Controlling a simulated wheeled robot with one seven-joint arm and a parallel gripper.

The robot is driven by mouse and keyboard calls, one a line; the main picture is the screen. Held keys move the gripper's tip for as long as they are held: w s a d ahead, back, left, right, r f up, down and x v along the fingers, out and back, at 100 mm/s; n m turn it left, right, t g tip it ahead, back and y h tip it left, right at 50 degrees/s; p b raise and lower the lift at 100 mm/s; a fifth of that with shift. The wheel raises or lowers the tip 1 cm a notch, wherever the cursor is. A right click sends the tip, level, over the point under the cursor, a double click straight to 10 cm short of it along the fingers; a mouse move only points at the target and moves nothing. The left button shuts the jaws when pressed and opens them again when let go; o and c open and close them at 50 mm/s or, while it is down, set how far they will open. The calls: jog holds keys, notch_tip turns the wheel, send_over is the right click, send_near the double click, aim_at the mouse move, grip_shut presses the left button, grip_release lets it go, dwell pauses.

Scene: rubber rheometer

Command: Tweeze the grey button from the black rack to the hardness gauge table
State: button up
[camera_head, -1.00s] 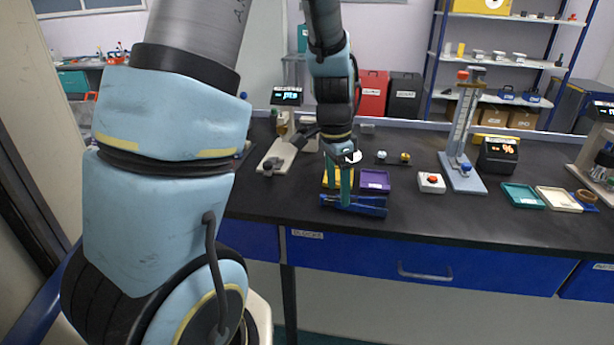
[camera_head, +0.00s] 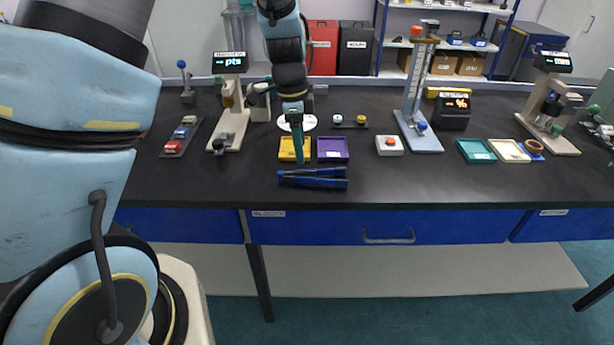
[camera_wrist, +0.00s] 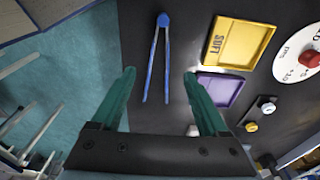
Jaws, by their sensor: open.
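My gripper (camera_head: 299,158) is open and empty above the bench, in front of the yellow tray in the head view. Blue tweezers (camera_head: 313,177) lie on the bench near its front edge. In the wrist view the tweezers (camera_wrist: 156,65) lie beyond and between my open fingers (camera_wrist: 160,72), apart from them. A long dark rack (camera_head: 166,153) at left holds red, greyish and blue pieces; the greyish button (camera_head: 181,133) is in its middle. A smaller black rack (camera_head: 348,125) holds a pale and a yellow button. The hardness gauge (camera_head: 230,112) with a "pts" display stands right of the long rack.
A yellow tray (camera_head: 283,156) and a purple tray (camera_head: 333,157) sit behind the tweezers. A white box with a red button (camera_head: 389,145), a tall blue-based stand (camera_head: 418,139) and green and cream trays (camera_head: 476,159) are to the right. The bench front is mostly clear.

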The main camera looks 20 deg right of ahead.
aim_at(304, 172)
jog(key=f+b, duration=0.2)
jog(key=f, duration=0.1)
jog(key=f+b, duration=0.2)
jog(key=d+f+b, duration=0.1)
jog(key=f+b, duration=0.1)
jog(key=f, duration=0.1)
jog(key=shift+s+f, duration=0.25)
jog(key=shift+f, duration=0.1)
jog(key=c, duration=0.7)
notch_tip(304, 172, up, 12)
jog(key=p, duration=0.7)
jog(key=shift+p, duration=0.4)
